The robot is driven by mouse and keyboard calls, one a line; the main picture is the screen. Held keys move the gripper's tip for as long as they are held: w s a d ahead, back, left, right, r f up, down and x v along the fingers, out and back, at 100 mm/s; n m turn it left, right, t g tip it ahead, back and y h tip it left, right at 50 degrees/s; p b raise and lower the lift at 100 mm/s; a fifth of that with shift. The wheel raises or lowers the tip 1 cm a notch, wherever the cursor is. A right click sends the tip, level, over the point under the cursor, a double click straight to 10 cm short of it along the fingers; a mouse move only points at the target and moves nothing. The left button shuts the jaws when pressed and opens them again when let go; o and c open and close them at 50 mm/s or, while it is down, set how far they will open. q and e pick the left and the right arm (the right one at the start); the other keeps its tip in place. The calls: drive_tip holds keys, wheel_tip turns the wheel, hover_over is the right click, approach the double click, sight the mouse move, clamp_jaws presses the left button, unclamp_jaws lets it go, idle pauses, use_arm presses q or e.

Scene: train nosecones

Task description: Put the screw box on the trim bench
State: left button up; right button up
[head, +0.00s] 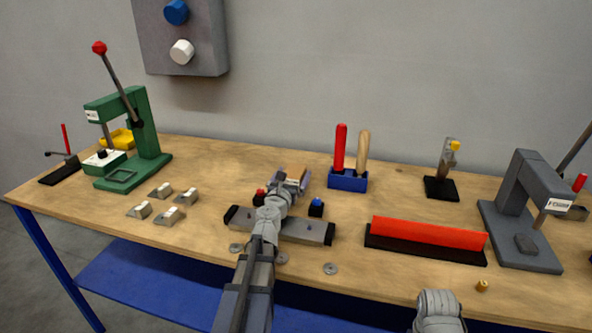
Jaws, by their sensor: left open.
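A small yellow open box (117,139) sits at the back left of the wooden bench (225,160), partly hidden behind the green press. It may be the screw box, but I cannot read any label or see its contents. I cannot tell whether this bench is the trim bench. My left gripper (292,178) is open above the middle of the bench, over a dark grey bar fixture, well to the right of the yellow box. No box shows between its fingers. Of my right arm only a grey link shows at the bottom edge; its gripper is out of view.
The green press (143,140) and several metal blocks (171,216) stand left. The bar fixture (305,230) has red and blue knobs. A blue tool holder (348,181), toggle clamp (440,188), red bar (428,232) and grey press (522,220) stand right. The back middle-left is clear.

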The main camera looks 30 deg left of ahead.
use_arm(q)
drive_tip(key=v, duration=0.7)
drive_tip(key=shift+s, duration=0.25)
